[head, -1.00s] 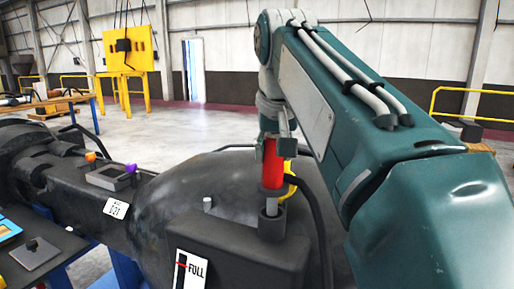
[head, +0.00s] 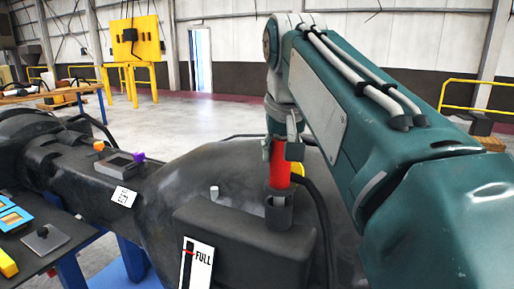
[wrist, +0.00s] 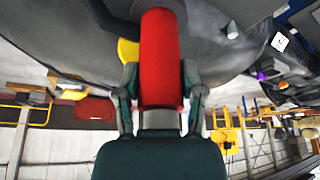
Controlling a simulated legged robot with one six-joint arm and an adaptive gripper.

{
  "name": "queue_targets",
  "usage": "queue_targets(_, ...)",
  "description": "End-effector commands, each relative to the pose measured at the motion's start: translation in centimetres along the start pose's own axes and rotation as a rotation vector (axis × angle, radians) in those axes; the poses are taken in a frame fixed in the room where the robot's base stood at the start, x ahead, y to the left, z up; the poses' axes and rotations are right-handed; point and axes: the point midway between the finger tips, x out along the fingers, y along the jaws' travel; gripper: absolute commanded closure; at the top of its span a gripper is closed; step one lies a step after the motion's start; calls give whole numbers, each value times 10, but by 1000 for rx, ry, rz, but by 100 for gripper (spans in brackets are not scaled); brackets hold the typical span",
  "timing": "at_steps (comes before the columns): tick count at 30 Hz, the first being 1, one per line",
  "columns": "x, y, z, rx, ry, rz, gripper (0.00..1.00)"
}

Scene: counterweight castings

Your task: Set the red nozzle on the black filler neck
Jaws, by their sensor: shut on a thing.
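The red nozzle (head: 279,165) is upright in the head view, with a short grey spout below its red body. The black filler neck (head: 279,216) stands directly under it on the dark casting. The spout's end is at the neck's mouth and seems to be inside it; I cannot tell how deep. My gripper (head: 284,150) is shut on the upper part of the nozzle. In the wrist view my gripper (wrist: 162,95) has a finger on each side of the red nozzle (wrist: 161,55). The filler neck is not clearly visible there.
A black hose (head: 325,220) curves down right of the neck. A yellow disc (wrist: 128,50) is beside the nozzle. A small pale peg (head: 214,191) and a FULL gauge plate (head: 197,264) are left of the neck. A side table (head: 45,240) holds loose parts.

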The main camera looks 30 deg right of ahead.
Motion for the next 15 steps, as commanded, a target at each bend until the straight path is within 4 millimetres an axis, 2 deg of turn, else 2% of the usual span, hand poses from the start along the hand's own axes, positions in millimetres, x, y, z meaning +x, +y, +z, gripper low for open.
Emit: queue_targets(15, 9, 0, 4, 0, 3, 0, 83)
